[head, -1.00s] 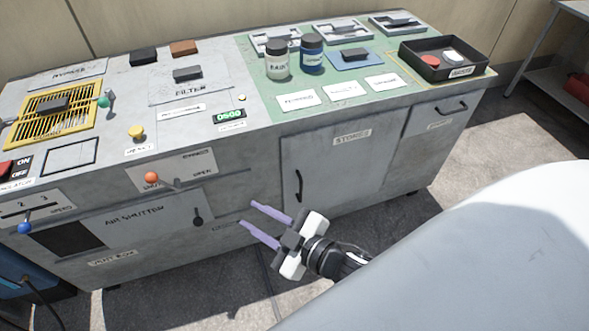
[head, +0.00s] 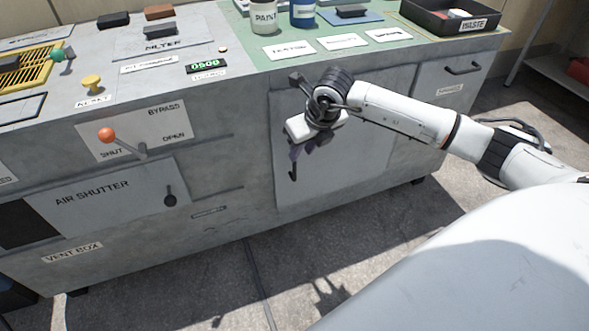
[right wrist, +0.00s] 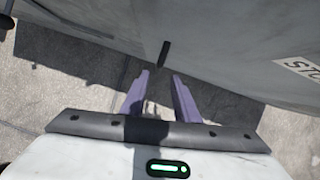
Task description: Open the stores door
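The stores door (head: 350,165) is a grey panel in the front of the cabinet, and it looks closed. Its black handle (head: 293,170) is upright near the door's left edge, partly hidden by my right gripper (head: 304,150). In the right wrist view, the purple fingers of the right gripper (right wrist: 160,74) are apart with nothing between them. The dark handle (right wrist: 163,52) shows just beyond the fingertips, in line with the gap. Part of the STORES label (right wrist: 300,68) shows at the right there; my arm hides it in the head view. My left gripper is not in view.
An orange-knobbed bypass lever (head: 107,135) and the air shutter panel (head: 105,200) are left of the door. A drawer or door with a handle (head: 462,69) is to the right. Bottles and a black waste tray (head: 440,18) stand on top. The floor in front is clear.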

